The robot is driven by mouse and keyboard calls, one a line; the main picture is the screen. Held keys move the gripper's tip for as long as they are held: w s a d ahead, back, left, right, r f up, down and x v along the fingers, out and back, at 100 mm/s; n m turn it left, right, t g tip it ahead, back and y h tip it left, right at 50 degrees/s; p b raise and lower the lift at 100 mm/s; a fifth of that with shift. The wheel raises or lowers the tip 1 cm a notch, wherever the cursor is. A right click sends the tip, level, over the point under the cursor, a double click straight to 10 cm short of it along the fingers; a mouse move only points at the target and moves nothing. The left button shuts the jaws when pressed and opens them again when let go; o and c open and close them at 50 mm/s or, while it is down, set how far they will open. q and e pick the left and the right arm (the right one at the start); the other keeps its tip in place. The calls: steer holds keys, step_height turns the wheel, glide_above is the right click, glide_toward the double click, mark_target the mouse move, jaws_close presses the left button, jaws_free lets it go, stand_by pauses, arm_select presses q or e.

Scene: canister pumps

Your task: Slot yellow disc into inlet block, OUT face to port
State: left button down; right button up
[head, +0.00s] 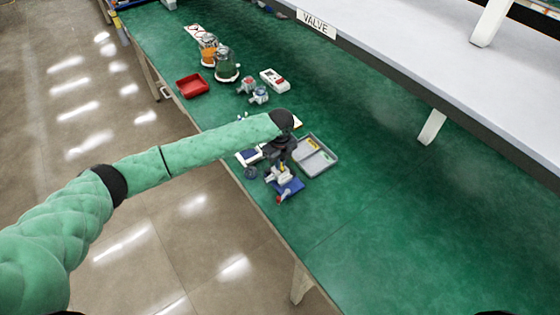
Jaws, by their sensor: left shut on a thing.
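My left gripper (279,166) reaches over the bench from the left and points down. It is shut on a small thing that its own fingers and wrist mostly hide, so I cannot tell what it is. A pale block-like part (284,177) shows just under the fingers, above a blue piece (291,189) on the bench; it may be the inlet block, but it is too small to be sure. A yellow piece (313,144) lies in the grey tray (331,166) right of the gripper. No yellow disc face or OUT mark can be read. My right gripper is out of view.
A red tray (192,86), canister pumps (227,68), small grey-and-red fittings (259,95) and a white-and-red device (274,80) stand farther back. A dark round part (250,172) lies near the front edge. A shelf labelled VALVE (316,23) overhangs the right. The green bench (400,230) is clear at right.

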arm_select(q)
steer(key=shift+f, duration=0.65)
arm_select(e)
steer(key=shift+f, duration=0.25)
arm_select(q)
steer(key=c, duration=1.5)
jaws_free()
steer(key=shift+o, duration=0.2)
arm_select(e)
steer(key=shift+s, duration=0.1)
